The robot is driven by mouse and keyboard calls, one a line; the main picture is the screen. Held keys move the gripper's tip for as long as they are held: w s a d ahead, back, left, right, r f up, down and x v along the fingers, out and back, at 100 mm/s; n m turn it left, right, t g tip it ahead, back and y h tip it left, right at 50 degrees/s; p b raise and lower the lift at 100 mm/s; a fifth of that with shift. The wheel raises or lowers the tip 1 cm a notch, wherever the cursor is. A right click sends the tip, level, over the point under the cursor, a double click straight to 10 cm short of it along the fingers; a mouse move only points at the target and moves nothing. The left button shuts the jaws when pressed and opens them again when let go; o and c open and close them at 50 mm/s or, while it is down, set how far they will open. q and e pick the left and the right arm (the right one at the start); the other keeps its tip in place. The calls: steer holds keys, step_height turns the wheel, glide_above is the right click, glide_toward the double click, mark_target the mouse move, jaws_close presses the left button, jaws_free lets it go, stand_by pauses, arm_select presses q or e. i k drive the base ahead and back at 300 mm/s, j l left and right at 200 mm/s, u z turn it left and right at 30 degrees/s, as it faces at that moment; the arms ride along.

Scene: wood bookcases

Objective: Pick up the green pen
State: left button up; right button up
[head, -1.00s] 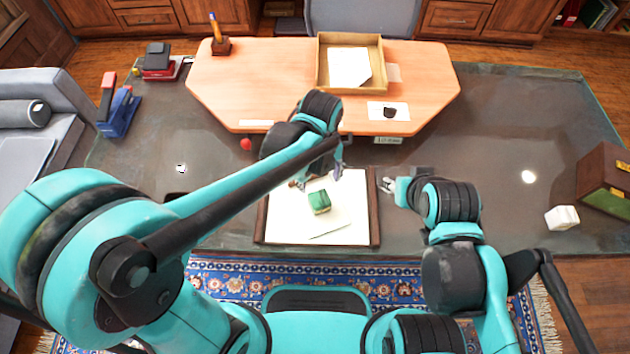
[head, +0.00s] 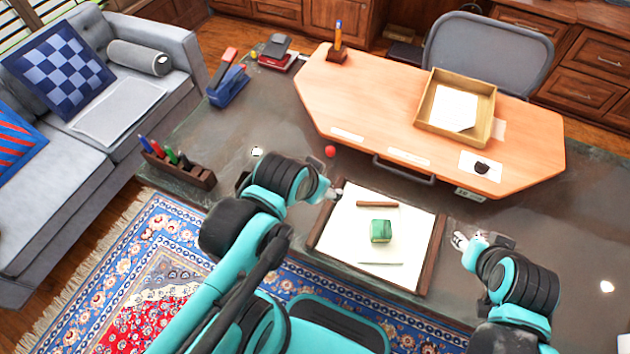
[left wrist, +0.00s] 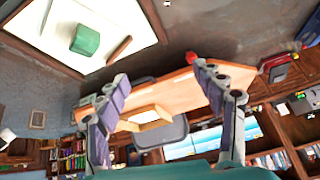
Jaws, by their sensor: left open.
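The green pen (head: 171,155) stands in a dark wooden pen holder (head: 196,177) at the desk's left edge in the head view, between a red pen (head: 156,149) and a black one. My left gripper (head: 334,190) is open and empty, by the upper left corner of the paper tray, well right of the holder. The left wrist view shows its two fingers (left wrist: 160,72) spread apart with nothing between them; the green pen is not in that view. My right gripper (head: 463,240) is right of the tray; its jaws are too small to judge.
The paper tray (head: 429,254) holds a green block (head: 381,231), a brown stick (head: 377,204) and a thin pale stick. A red ball (head: 330,151) lies near the tan desk section. A blue stapler (head: 228,86) stands behind the holder.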

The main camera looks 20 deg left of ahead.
mark_target(168, 151)
steer(key=j+u, duration=0.4)
steer(key=k+j+u, duration=0.1)
steer(key=u, duration=0.25)
steer(key=j+u, duration=0.4)
steer(key=i+j+u, duration=0.1)
steer(key=j+u, duration=0.25)
steer(key=i+j+z, duration=0.15)
steer(key=i, duration=0.2)
steer(key=i+j+z, duration=0.15)
steer(key=i+j, duration=0.1)
steer(key=i, duration=0.1)
